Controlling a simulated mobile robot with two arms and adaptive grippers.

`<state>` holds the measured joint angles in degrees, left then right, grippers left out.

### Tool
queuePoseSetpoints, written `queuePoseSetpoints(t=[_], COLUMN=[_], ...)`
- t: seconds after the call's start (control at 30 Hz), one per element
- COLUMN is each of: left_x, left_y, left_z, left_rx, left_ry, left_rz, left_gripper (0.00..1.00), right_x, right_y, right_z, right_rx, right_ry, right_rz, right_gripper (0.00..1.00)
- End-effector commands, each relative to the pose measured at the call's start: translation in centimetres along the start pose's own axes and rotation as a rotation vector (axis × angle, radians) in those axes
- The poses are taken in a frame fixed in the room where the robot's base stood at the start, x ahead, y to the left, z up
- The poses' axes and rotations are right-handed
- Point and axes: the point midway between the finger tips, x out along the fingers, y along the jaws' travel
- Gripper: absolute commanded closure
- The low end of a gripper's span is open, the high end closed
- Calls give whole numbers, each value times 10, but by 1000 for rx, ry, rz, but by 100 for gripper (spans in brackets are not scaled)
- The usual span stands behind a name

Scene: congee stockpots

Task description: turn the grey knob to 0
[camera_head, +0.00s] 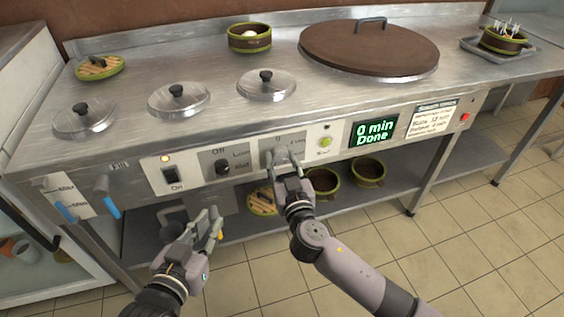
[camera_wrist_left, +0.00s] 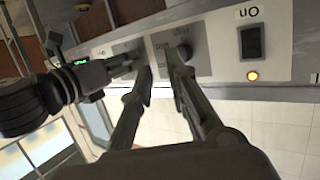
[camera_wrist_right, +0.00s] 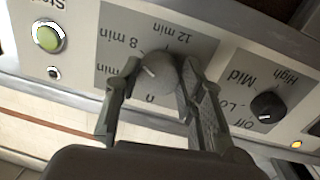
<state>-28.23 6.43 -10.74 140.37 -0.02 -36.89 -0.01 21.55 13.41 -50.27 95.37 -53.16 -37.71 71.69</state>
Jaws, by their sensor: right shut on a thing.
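The grey knob (camera_wrist_right: 158,78) sits on a grey dial plate marked with minutes in the right wrist view, where the labels appear upside down. Its white mark seems to point to the 4 min side, though the exact setting is hard to tell. My right gripper (camera_wrist_right: 150,92) is shut on the knob, one finger on each side. In the head view my right gripper (camera_head: 286,160) covers the knob. My left gripper (camera_head: 214,222) is open and empty, below and in front of the panel; it also shows in the left wrist view (camera_wrist_left: 162,72).
Left of the dial are a black Off/Low/Mid/High knob (camera_wrist_right: 267,106) and an On switch (camera_head: 171,176). Right of it are a green Start button (camera_head: 325,142) and a display (camera_head: 374,132) reading "0 min Done". Lidded pots and a large brown lid (camera_head: 368,45) top the counter.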

Motion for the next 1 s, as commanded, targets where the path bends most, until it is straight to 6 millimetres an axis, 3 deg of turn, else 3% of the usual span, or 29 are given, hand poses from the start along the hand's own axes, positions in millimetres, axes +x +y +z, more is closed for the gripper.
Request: queuePoseSetpoints(t=[0.3, 0.67, 1.0], left_x=[0, 1, 2], left_y=[0, 0, 5], left_z=[0, -3, -26], left_rx=[0, -1, -2], left_ry=[-1, 20, 142], left_rz=[0, 1, 11], left_gripper=[85, 85, 85], right_x=[0, 0, 0], right_y=[0, 0, 1], right_z=[0, 1, 1], right_rx=[0, -62, -314], right_ry=[0, 4, 22], right_rz=[-1, 0, 2], right_gripper=[92, 92, 92])
